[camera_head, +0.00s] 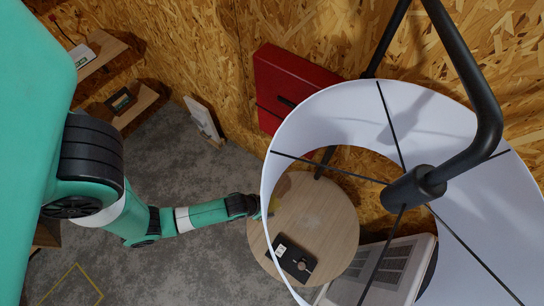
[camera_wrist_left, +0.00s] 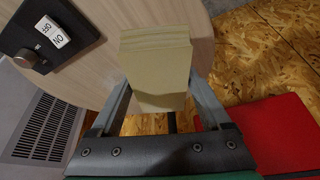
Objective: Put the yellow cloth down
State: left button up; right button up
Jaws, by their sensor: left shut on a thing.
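The yellow cloth (camera_wrist_left: 155,62) is a folded, layered pale-yellow block in the left wrist view, held between the two fingers of my left gripper (camera_wrist_left: 160,100). In the head view my left gripper (camera_head: 262,205) reaches in from the left over the edge of the round wooden table (camera_head: 325,215). My right gripper is not in view.
A black switch box (camera_head: 292,258) with an ON/OFF label lies on the table. A red case (camera_head: 290,80) and a grey-white vented unit (camera_head: 400,265) stand nearby. The table's middle is bare.

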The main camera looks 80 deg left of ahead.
pick_arm(q)
jog(key=w+a+f+b, duration=0.2)
jog(key=f, duration=0.1)
jog(key=w+a+f+b, duration=0.1)
jog(key=f, duration=0.1)
jog(key=shift+a, duration=0.3)
jog(key=shift+a+f, duration=0.15)
jog(key=x, duration=0.1)
jog(key=b+x, duration=0.2)
jog(key=shift+s+a+f, duration=0.15)
jog(key=shift+s+f, duration=0.05)
jog(key=shift+f, duration=0.45)
jog(key=shift+r, duration=0.1)
jog(key=shift+f+b, duration=0.2)
jog(key=shift+b, duration=0.1)
jog(key=o, duration=1.1)
jog(key=shift+s, duration=0.1)
jog(key=shift+o, duration=0.2)
